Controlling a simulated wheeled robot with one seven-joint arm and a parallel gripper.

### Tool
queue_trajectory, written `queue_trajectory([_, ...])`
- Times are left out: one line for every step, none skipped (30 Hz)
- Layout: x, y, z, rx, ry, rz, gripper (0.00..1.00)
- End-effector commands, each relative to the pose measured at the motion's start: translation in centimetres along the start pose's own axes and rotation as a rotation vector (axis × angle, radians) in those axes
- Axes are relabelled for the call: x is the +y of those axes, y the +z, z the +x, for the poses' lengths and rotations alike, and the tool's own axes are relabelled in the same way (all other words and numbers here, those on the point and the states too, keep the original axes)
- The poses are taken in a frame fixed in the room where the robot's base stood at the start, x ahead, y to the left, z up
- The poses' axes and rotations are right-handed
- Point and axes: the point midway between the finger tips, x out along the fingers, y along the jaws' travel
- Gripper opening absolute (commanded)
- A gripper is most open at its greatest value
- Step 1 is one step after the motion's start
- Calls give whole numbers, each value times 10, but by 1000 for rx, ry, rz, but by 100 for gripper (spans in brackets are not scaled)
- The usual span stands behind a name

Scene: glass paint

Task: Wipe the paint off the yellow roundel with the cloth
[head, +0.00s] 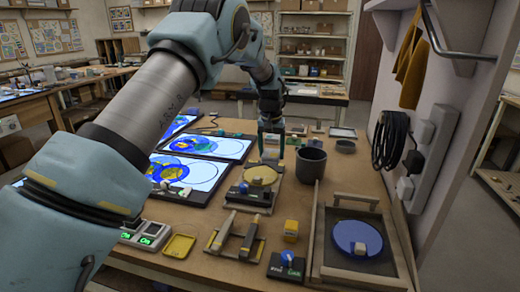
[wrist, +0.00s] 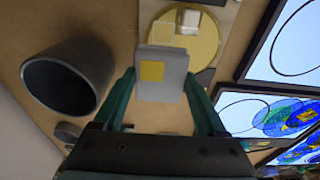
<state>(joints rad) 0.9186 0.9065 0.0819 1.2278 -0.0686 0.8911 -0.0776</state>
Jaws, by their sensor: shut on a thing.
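The yellow roundel (head: 262,172) lies flat on a board in the middle of the bench. In the wrist view the yellow roundel (wrist: 208,42) lies beyond the fingers, partly covered by what I hold. A pale square patch (wrist: 172,27) and a small white block (wrist: 190,18) show on it. My gripper (head: 270,130) is on the far side of the roundel. In the wrist view my gripper (wrist: 160,88) is shut on a grey pad (wrist: 149,88) with a yellow square on it. I cannot tell for sure that this pad is the cloth, or whether it touches anything.
A dark cup (head: 311,163) stands just right of the roundel. Lit panels (head: 205,146) lie to the left. A blue disc (head: 352,232) sits in a tray at the right front. Wooden rests (head: 237,238) and a yellow block (head: 291,230) stand nearer. A mustard cloth (head: 411,62) hangs on the wall.

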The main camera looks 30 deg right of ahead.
Motion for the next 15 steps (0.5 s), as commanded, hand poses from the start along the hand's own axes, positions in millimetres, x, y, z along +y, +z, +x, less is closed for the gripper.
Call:
queue_trajectory([2, -1, 2, 0, -2, 1, 29])
queue_trajectory([3, -2, 3, 0, -3, 1, 29])
queue_trajectory([3, -2, 6, 0, -3, 1, 29])
queue_trajectory([3, -1, 9, 1, -4, 1, 29])
queue_trajectory([3, -1, 12, 1, -4, 1, 29])
queue_trajectory([3, 0, 17, 0, -4, 1, 29])
queue_trajectory([3, 0, 22, 1, -3, 1, 29])
queue_trajectory([3, 1, 27, 1, -3, 1, 29])
queue_trajectory([3, 2, 34, 1, -3, 1, 29])
queue_trajectory([3, 2, 40, 1, -3, 0, 29])
queue_trajectory([3, 3, 46, 0, -3, 0, 29])
queue_trajectory([3, 4, 54, 0, -3, 0, 29])
queue_trajectory([1, 4, 56, 1, -3, -1, 29])
queue_trajectory([-8, 3, 50, 3, -4, -4, 29])
queue_trajectory([-16, 3, 49, 3, -3, -4, 29])
